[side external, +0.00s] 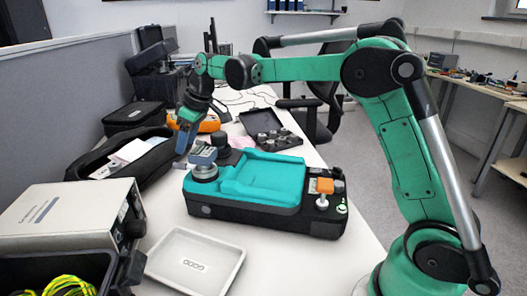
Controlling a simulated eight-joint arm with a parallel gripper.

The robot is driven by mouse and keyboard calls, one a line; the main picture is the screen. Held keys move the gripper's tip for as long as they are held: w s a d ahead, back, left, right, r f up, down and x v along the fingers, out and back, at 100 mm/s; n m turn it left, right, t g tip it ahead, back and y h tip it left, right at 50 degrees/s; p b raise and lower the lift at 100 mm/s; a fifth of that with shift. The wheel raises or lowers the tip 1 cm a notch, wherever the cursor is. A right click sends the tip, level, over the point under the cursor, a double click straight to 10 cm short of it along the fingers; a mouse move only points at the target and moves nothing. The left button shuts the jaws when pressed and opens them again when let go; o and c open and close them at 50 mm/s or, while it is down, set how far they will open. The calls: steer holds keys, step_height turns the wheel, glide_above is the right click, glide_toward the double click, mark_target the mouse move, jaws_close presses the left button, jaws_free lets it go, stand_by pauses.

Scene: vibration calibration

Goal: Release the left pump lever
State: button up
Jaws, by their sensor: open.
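The calibration unit has a black base (265,217) and a teal top (262,178), and stands on the white table.
A white tray (195,260) lies in front of the unit. A grey instrument box (70,215) and a dark bag (125,165) stand at the left. Behind are an open case of round parts (270,132) and an orange object (208,124). The table right of the tray is clear.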

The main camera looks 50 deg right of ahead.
mark_target(179, 163)
step_height(179, 163, up, 5)
steer(key=x, duration=0.6)
steer(key=s+x, duration=0.1)
steer(key=x, duration=0.2)
steer(key=shift+s+d+f, duration=0.1)
steer(key=shift+d+f, duration=0.2)
steer(key=shift+f, duration=0.15)
steer(key=shift+w+a+f, duration=0.1)
steer(key=shift+w+f, duration=0.1)
steer(key=shift+f, duration=0.3)
jaws_close()
stand_by(0.9)
